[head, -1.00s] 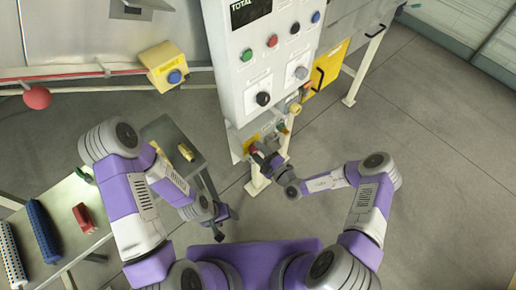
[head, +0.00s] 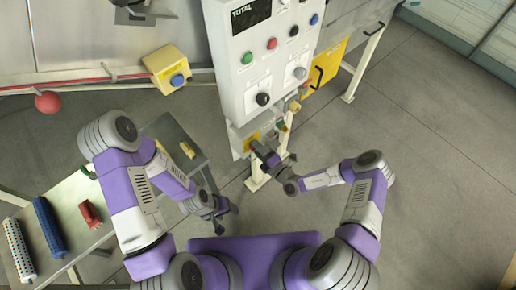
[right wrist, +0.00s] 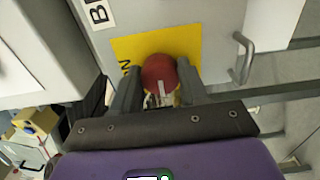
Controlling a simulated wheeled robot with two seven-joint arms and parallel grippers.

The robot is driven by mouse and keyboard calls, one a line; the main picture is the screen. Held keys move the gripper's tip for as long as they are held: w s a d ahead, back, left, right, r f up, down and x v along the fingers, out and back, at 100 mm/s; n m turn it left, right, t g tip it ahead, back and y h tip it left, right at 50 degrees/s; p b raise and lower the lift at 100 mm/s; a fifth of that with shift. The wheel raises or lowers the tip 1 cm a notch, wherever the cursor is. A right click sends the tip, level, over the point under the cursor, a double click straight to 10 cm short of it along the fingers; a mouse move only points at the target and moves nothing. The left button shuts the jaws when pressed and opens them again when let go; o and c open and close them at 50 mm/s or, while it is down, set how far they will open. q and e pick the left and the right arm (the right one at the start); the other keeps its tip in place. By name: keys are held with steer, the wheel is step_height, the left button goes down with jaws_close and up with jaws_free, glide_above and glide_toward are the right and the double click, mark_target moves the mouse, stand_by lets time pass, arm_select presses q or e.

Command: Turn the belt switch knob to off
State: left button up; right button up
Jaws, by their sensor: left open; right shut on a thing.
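The belt switch knob (right wrist: 160,74) is red with a white pointer mark and sits on a yellow plate (right wrist: 126,47) in the right wrist view. The pointer mark is toward the lower side of the knob, on the gripper's side. My right gripper (right wrist: 158,82) is shut on the knob, one finger on each side. In the head view, the yellow plate (head: 252,138) is on the lower box of the control panel, and my right gripper (head: 258,150) reaches it and hides most of the knob. My left gripper (head: 225,217) is open and empty, low beside the small table.
The control panel (head: 229,92) with several buttons stands above the switch. A grey handle (right wrist: 242,58) is just right of the knob. Floor at right is clear.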

stand_by(0.3)
steer(key=o, duration=1.1)
steer(key=shift+c, duration=0.2)
steer(key=v, duration=0.7)
steer(key=shift+s+d, duration=0.2)
steer(key=shift+s, duration=0.05)
